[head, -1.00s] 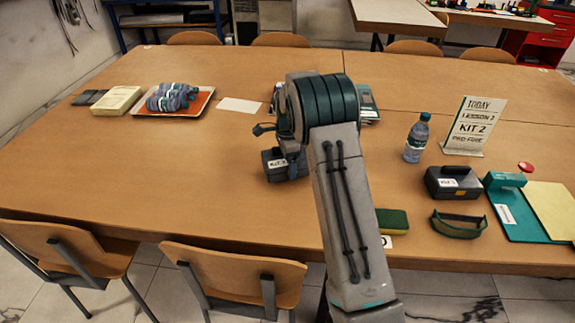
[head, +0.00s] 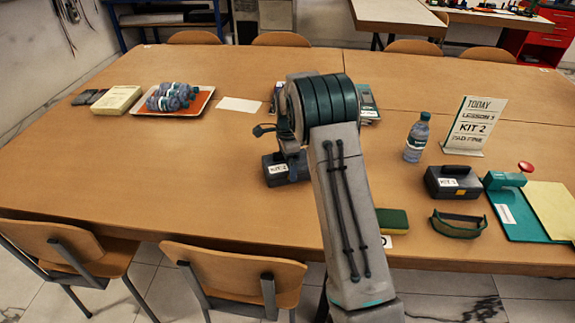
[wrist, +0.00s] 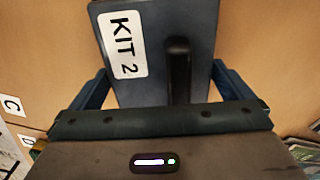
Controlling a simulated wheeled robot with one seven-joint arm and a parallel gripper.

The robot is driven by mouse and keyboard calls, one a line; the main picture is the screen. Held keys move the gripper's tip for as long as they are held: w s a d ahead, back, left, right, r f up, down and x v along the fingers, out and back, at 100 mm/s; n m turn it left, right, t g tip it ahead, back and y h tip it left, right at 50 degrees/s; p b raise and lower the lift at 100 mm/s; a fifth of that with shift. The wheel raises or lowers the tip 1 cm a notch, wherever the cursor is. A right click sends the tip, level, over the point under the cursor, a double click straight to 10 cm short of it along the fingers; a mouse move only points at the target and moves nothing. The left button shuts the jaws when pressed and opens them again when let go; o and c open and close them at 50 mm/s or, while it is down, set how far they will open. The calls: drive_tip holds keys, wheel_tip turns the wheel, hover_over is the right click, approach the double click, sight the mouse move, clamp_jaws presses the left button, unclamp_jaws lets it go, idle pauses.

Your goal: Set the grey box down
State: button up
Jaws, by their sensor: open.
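The grey box (head: 287,174) with a "KIT 2" label sits on the wooden table, left of my forearm in the head view. In the wrist view the box (wrist: 150,20) lies straight ahead, with its white label and dark handle facing the camera. In the head view my wrist hides part of the box's top and right side, and the fingers cannot be made out.
A second dark box (head: 453,183) stands right of my arm, near a bottle (head: 417,138), a sign (head: 472,125) and a green strap-like item (head: 458,225). A sponge (head: 392,220) lies beside my forearm. A tray (head: 205,100) stands back left. The table's left front is clear.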

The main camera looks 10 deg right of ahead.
wheel_tip(320, 180, up, 10)
drive_tip(key=s+r+n, duration=0.3)
drive_tip(key=s+r, duration=0.3)
drive_tip(key=s, duration=0.1)
drive_tip(key=s+n+t, duration=0.2)
drive_tip(key=s+n, duration=1.2)
drive_tip(key=s, duration=1.5)
drive_tip(key=shift+s+r, duration=0.3)
drive_tip(key=shift+r, duration=0.1)
drive_tip(key=shift+a, duration=0.1)
